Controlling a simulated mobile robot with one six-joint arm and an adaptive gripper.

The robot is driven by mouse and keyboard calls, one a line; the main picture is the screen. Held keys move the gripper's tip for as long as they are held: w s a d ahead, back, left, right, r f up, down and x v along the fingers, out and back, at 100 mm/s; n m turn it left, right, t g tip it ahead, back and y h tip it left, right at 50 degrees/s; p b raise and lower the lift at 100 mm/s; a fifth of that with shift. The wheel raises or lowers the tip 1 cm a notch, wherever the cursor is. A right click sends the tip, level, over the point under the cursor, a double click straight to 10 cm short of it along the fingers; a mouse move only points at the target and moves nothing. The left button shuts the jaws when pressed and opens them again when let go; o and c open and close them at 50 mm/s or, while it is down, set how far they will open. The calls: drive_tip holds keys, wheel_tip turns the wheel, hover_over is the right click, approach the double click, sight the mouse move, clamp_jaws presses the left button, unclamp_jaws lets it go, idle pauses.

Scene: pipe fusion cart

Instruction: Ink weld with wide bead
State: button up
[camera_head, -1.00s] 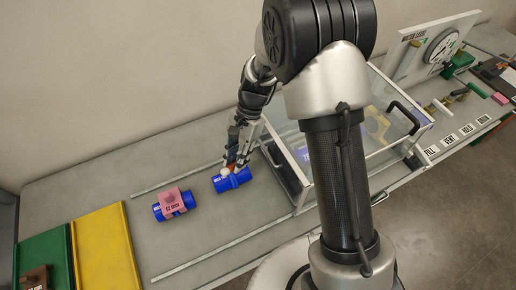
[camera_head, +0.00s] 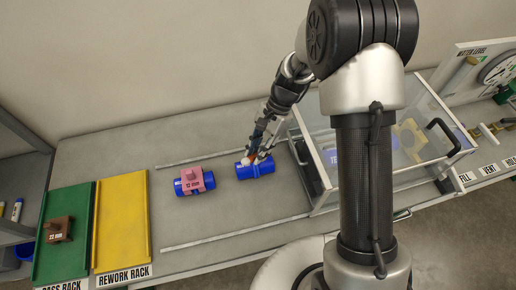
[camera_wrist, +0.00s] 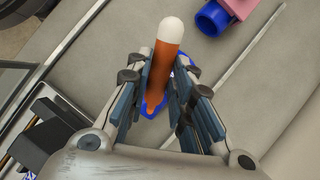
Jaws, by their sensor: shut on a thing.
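My gripper (camera_wrist: 155,88) is shut on an orange marker (camera_wrist: 164,60) with a white rounded end. In the head view my gripper (camera_head: 260,138) is over a blue pipe piece (camera_head: 264,169) lying between two rails. In the wrist view the marker's narrow end lies in front of this blue pipe (camera_wrist: 149,111), mostly hidden by my fingers. I cannot tell whether the marker touches it. No ink line can be made out. A second blue pipe (camera_head: 179,188) lies to the left, with a pink block marked 12 mm (camera_head: 193,180) over it.
A yellow rework rack (camera_head: 122,225) and a green pass rack (camera_head: 68,205) lie at the left. A brown 22 mm block (camera_head: 58,229) sits on the green one. A clear-walled box with a black handle (camera_head: 447,135) stands right of the pipe.

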drive_tip(key=shift+f+b, duration=1.4)
drive_tip(key=shift+f, duration=1.1)
drive_tip(key=shift+f, duration=0.25)
drive_tip(key=shift+d, duration=0.2)
drive_tip(key=shift+w+d, duration=0.15)
drive_tip(key=shift+d, duration=0.2)
drive_tip(key=shift+a, duration=0.15)
drive_tip(key=shift+a, duration=0.4)
drive_tip(key=shift+s+a, duration=0.2)
drive_tip(key=shift+s+a, duration=0.1)
drive_tip(key=shift+a, duration=0.15)
drive_tip(key=shift+d, duration=0.2)
